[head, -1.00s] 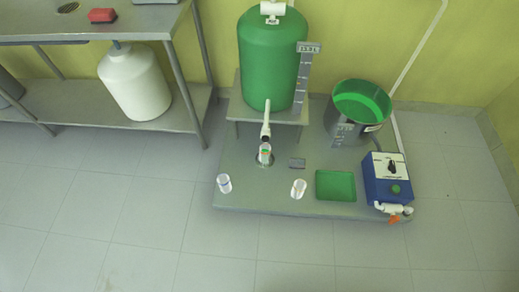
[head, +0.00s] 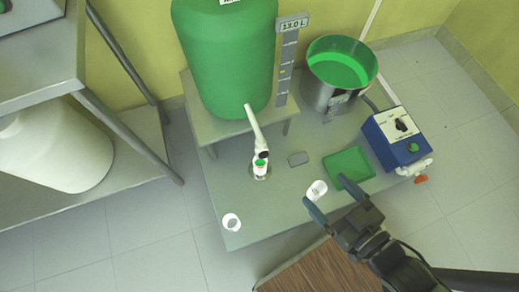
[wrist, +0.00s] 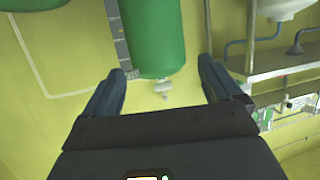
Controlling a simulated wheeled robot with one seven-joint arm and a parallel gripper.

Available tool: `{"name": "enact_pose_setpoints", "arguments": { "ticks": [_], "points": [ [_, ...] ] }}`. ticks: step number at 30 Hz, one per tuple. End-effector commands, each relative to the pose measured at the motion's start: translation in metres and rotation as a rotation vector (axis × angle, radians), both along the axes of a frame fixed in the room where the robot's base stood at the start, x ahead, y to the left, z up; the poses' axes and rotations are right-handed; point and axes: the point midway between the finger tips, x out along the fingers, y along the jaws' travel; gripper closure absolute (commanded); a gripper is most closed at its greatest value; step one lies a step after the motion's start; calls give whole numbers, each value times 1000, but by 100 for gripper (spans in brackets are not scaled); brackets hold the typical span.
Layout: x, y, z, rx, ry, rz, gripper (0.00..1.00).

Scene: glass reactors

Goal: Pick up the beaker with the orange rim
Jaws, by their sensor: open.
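Three small beakers stand on the grey platform. One beaker (head: 231,222) is at the front left, a second beaker (head: 317,188) is nearer the middle, and a third beaker (head: 260,168) with green at its top stands under the white spout. I cannot make out an orange rim on any of them. My gripper (head: 330,196) is open and empty; in the head view its fingers show close to the middle beaker, at an unclear height. In the wrist view my gripper (wrist: 161,78) has its fingers spread, with no beaker between them.
The platform (head: 285,215) also bears a green tank (head: 228,55), a metal pot (head: 328,92), a green tray (head: 347,166) and a blue control box (head: 396,137). A shelf (head: 105,160) with a white container (head: 55,150) is at the left.

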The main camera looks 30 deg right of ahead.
Motion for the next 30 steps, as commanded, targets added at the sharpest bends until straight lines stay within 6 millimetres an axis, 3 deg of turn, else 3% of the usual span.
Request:
{"name": "enact_pose_setpoints", "arguments": {
  "ticks": [1,3,9,15,18,21,30],
  "points": [
    [15,0,-55,-1,2,0,8],
    [33,-1,-103,-2,9,4,8],
    [92,-2,-232,-2,33,13,8],
    [153,-4,-334,2,57,23,8],
    [176,-6,-367,3,68,28,8],
    [192,-6,-387,4,76,30,8],
    [219,-6,-406,6,80,33,8]
  ]
}}
